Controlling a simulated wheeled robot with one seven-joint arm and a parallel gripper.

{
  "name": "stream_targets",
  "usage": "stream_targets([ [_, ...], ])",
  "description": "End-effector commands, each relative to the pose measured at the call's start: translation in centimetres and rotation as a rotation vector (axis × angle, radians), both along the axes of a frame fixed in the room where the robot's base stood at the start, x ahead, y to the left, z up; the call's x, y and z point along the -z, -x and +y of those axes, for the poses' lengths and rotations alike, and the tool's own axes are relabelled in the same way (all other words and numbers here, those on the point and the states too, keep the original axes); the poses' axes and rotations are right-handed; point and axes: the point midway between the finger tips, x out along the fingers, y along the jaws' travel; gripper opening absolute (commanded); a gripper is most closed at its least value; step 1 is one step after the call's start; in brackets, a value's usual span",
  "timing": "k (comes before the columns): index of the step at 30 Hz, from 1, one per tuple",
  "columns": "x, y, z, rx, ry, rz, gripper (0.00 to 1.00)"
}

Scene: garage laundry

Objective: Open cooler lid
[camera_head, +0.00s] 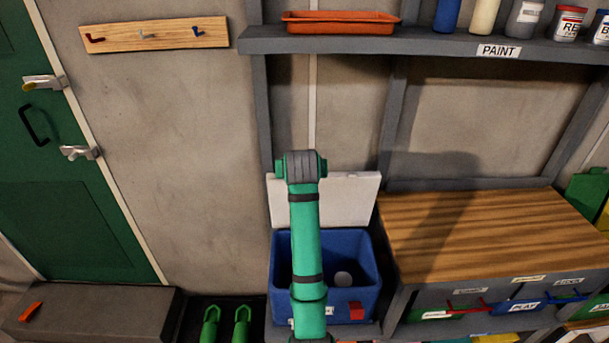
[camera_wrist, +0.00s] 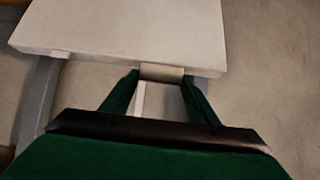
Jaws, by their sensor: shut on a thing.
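The blue cooler (camera_head: 362,263) stands on a low shelf, with its inside showing and a round pale thing in it. Its white lid (camera_head: 350,200) is raised and stands nearly upright at the cooler's back, by the wall. In the wrist view the lid (camera_wrist: 130,28) fills the upper part. My gripper (camera_wrist: 161,76) has its two green fingers on either side of a small pale tab at the lid's edge and is shut on it. In the head view my green arm covers the gripper and the middle of the cooler.
A wooden worktop (camera_head: 465,228) lies right of the cooler, above labelled bins. A paint shelf (camera_head: 430,45) with an orange tray (camera_head: 340,22) runs above. Green boots (camera_head: 210,325) stand at the left. A grey upright post is close beside the lid.

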Motion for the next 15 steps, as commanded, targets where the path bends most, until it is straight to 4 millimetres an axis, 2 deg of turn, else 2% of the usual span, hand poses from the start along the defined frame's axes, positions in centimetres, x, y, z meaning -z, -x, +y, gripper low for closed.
stream_targets([
  [1,-0.55,-0.23,0.13,-0.001,0.001,-0.012,0.14],
  [14,-0.65,-0.43,0.35,-0.004,0.001,-0.015,0.14],
  [15,-0.65,-0.43,0.35,-0.004,0.001,-0.015,0.57],
])
